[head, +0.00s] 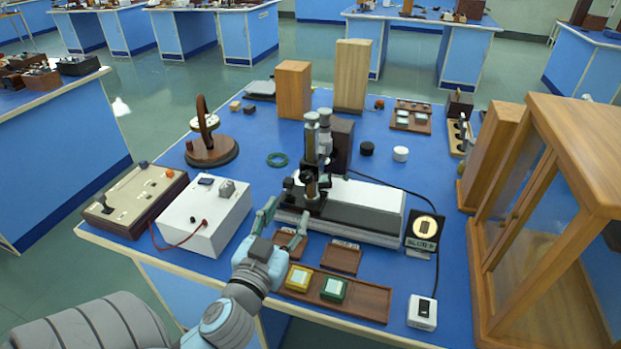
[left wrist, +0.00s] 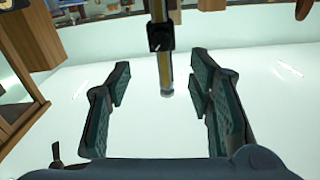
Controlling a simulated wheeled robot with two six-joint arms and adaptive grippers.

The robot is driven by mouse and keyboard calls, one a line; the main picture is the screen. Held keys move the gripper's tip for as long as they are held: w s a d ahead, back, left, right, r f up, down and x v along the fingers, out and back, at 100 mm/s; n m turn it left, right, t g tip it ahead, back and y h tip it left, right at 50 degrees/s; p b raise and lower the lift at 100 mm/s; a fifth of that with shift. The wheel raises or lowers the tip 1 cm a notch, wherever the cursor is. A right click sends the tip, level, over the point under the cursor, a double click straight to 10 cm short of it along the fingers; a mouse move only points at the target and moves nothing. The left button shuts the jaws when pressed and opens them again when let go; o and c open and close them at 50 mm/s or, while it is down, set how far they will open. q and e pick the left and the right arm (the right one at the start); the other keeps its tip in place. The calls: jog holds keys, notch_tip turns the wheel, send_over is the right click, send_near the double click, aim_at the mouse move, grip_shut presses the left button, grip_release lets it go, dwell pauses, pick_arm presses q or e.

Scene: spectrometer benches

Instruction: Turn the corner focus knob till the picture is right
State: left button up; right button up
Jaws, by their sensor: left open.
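My left gripper (head: 284,223) is open and empty at the front left of the base. In the left wrist view its fingers (left wrist: 160,100) are wide apart, with a tube (left wrist: 166,75) beyond the gap. My right gripper is out of view.
A white box (head: 205,215) with a red cable stands left of the gripper. Wooden trays (head: 360,298) with yellow and green blocks lie in front. A white switch box (head: 422,311) is at front right. A glass-sided wooden cabinet (head: 580,150) bounds the right side.

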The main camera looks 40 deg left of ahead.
aim_at(305, 179)
pick_arm(q)
jog(key=p+x, duration=0.1)
jog(key=x, duration=1)
jog(key=shift+w+a, duration=0.2)
jog(key=shift+s+r, duration=0.1)
grip_shut()
